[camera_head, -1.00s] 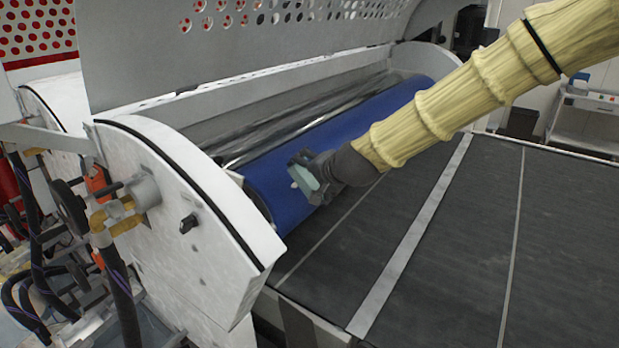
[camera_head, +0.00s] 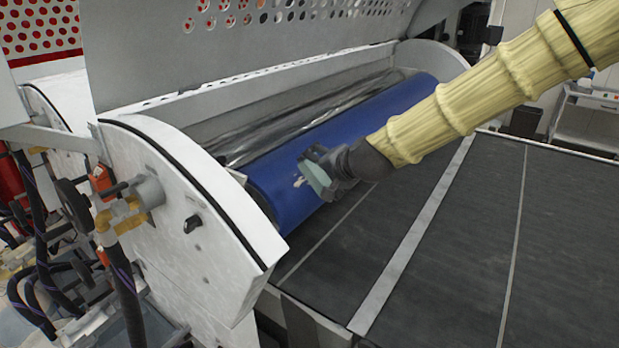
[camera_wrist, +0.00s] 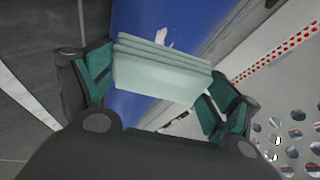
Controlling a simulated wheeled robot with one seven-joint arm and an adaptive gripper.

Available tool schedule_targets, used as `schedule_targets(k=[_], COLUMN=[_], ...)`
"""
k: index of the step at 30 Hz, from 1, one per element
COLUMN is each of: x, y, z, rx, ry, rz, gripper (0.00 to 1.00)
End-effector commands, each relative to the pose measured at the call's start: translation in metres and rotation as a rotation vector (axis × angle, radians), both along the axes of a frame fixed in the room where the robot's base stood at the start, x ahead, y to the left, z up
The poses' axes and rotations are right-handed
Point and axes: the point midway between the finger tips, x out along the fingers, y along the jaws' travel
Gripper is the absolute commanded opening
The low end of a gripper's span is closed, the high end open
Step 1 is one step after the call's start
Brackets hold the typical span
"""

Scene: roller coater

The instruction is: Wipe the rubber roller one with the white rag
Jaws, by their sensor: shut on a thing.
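The rubber roller (camera_head: 290,165) is a long blue cylinder lying across the machine, and it also shows in the wrist view (camera_wrist: 184,25). The rag (camera_wrist: 160,78) is a folded pale green-white pad held between the green-lined fingers of my gripper (camera_wrist: 155,85). In the head view the rag (camera_head: 314,178) is a small pale patch at the roller's front side, near its left end. My gripper (camera_head: 322,168) is shut on it. A small white smudge (camera_head: 299,182) shows on the roller just left of the rag. I cannot tell whether the rag touches the roller.
A white curved side plate (camera_head: 190,200) stands at the roller's left end. A perforated raised cover (camera_head: 240,60) hangs above and behind. A shiny metal roller (camera_head: 270,125) lies behind the blue one. The dark conveyor belt (camera_head: 460,250) in front is clear.

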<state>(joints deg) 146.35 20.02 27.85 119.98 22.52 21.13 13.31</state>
Motion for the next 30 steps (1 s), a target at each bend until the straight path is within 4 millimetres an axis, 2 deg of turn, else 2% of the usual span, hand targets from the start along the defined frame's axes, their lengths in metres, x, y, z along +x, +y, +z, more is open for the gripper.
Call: schedule_targets(k=[11,30], x=[0.005,0.028], y=[0.008,0.041], z=[-0.009,-0.042], rx=[-0.001,0.001], ry=[0.0,0.0], rz=[0.001,0.001], gripper=[0.7,0.7])
